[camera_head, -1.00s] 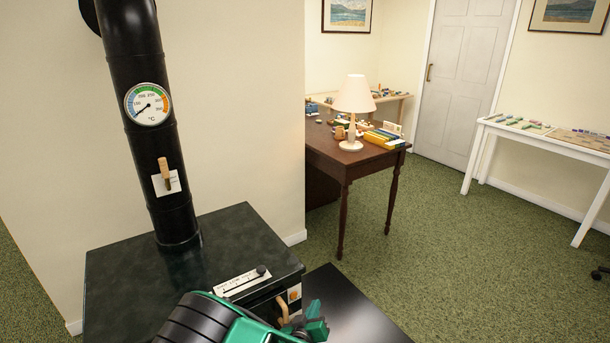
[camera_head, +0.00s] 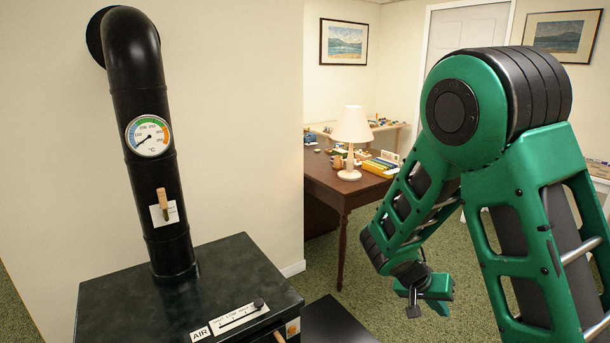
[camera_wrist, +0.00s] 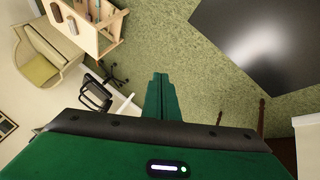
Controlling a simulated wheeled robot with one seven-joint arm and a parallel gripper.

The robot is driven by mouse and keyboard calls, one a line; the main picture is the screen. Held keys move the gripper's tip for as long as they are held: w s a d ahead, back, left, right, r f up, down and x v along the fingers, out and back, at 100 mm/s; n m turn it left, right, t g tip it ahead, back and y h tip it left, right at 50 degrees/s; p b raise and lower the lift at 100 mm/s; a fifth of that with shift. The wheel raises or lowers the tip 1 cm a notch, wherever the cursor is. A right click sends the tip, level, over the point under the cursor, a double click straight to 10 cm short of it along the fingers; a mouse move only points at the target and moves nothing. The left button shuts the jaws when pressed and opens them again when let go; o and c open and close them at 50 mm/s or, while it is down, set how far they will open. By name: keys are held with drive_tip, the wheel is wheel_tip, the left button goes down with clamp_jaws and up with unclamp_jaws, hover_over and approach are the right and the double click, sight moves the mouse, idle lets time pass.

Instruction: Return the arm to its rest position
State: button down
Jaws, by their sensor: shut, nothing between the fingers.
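My green arm is raised and folded on the right of the head view. My gripper (camera_head: 424,292) hangs at its end, right of the stove and in front of the dark wooden desk. In the wrist view the green fingers (camera_wrist: 160,97) are together with nothing between them. They point out over the green carpet. My gripper touches nothing that I can see.
The black stove (camera_head: 150,310) with its flue pipe (camera_head: 150,120) stands at the left. A dark floor plate (camera_head: 335,322) lies beside it. The desk (camera_head: 335,190) holds a white lamp (camera_head: 351,135). The wrist view shows a beige sofa (camera_wrist: 45,65) and black chair (camera_wrist: 95,95).

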drive_tip(key=s+d+r+y, duration=0.2)
drive_tip(key=s+r, duration=0.3)
drive_tip(key=s, duration=0.4)
drive_tip(key=s+d+r+g+y, duration=0.1)
drive_tip(key=s+r, duration=0.4)
drive_tip(key=s, duration=0.5)
drive_tip(key=s+d+r+g+y, duration=0.1)
drive_tip(key=s+d+r+y, duration=0.2)
drive_tip(key=s, duration=0.7)
wheel_tip(320, 180, up, 2)
drive_tip(key=shift+y, duration=0.8)
drive_tip(key=shift+d, duration=0.1)
